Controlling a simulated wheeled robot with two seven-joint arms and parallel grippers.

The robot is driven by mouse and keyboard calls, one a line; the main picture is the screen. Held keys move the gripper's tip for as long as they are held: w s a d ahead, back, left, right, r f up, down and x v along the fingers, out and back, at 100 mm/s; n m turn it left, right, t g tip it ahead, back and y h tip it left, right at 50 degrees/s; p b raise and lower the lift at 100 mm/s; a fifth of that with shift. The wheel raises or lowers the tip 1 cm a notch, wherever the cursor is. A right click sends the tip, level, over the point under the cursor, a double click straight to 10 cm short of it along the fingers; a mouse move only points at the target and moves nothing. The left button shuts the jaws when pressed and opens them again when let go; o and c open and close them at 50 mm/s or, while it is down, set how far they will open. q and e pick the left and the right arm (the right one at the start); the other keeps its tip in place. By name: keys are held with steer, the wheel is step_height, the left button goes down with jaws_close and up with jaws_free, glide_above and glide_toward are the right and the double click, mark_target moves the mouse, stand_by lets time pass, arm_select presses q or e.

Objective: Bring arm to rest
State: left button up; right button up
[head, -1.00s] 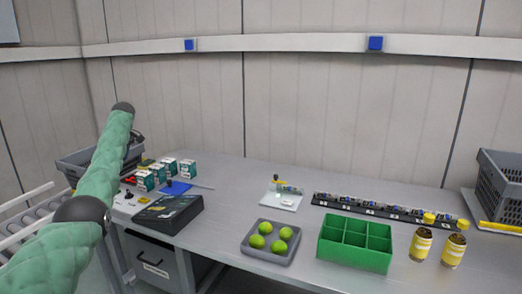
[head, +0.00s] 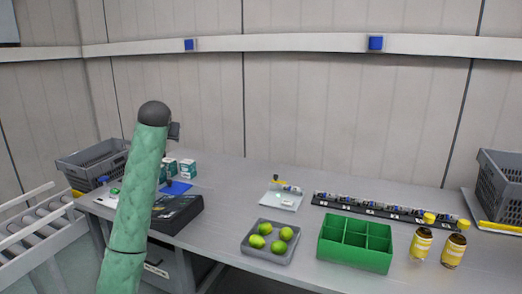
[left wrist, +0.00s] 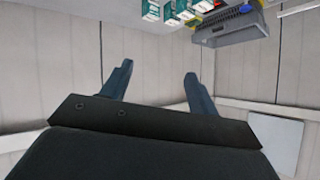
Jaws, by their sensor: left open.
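My left arm (head: 138,200) in its green padded sleeve rises from the bottom left of the head view, nearly upright, in front of the table's left part. Its grey end is at the top, and the fingers are hidden there. In the left wrist view my left gripper (left wrist: 157,80) is open with nothing between its two fingers, and wall panels lie behind it. My right arm and gripper are not in view.
The table holds a grey tray (head: 264,259) of green fruits, a green divided box (head: 350,262), a black case (head: 185,222), two yellow-capped jars (head: 421,243) and a black strip of small parts (head: 345,205). Grey crates (head: 497,178) stand at both ends. A roller conveyor (head: 35,225) is at left.

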arm_select(q)
steer(key=s+d+f+m+h, duration=0.1)
steer(key=s+d+f, duration=0.4)
steer(key=s+f, duration=0.35)
steer(key=s+d+f+m+h, duration=0.15)
steer(key=s+d+f, duration=0.25)
steer(key=s+f, duration=0.45)
steer(key=s+d+f+m+h, duration=0.1)
steer(key=s+d+f, duration=0.4)
steer(key=s+f, duration=0.35)
steer(key=s+d+f+g, duration=0.1)
steer(key=s+f+g, duration=0.2)
steer(key=s+f, duration=0.7)
steer(key=s+d+f+g+h, duration=0.1)
steer(key=s+f+g, duration=0.2)
steer(key=s+f, duration=0.7)
steer(key=s+d+f+g, duration=0.2)
steer(key=s+f, duration=0.8)
steer(key=s, duration=0.8)
steer(key=shift+s+n+g, duration=0.25)
steer(key=shift+n+g, duration=0.2)
steer(key=shift+g, duration=0.05)
steer(key=shift+d, duration=0.1)
